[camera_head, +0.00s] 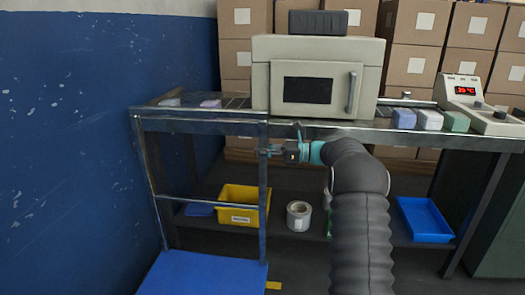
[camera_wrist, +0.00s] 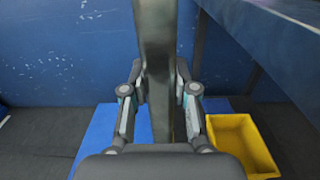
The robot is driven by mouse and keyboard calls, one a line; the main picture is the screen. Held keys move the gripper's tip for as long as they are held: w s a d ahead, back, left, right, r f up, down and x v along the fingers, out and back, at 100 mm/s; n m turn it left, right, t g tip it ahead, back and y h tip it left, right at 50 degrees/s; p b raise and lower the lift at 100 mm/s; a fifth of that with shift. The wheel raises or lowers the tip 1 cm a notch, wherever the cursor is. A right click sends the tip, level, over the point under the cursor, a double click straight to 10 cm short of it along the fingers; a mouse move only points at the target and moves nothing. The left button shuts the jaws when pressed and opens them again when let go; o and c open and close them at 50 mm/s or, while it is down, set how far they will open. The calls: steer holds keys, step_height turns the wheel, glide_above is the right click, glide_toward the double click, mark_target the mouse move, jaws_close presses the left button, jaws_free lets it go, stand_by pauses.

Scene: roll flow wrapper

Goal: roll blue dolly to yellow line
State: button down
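The blue dolly has a flat blue deck (camera_head: 200,275) at the bottom left of the head view and a tall grey metal handle frame (camera_head: 150,190) standing on it. The deck also shows in the wrist view (camera_wrist: 95,135). My gripper (camera_head: 273,151) is at the upper part of the handle's right post. In the wrist view one post (camera_wrist: 160,75) runs between my gripper's two fingers (camera_wrist: 160,90). The fingertips are close to its sides, but I cannot tell whether they press on it. A short yellow floor mark (camera_head: 273,285) shows right of the deck; the rest of it is hidden.
A worn blue wall (camera_head: 80,130) is close on the left. Behind the handle is a long bench (camera_head: 400,128) with a grey machine (camera_head: 318,80).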

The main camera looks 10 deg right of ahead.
steer(key=c, duration=0.9)
jaws_free()
steer(key=shift+w, duration=0.3)
steer(key=shift+d, duration=0.1)
steer(key=shift+s, duration=0.1)
steer(key=v, duration=1.2)
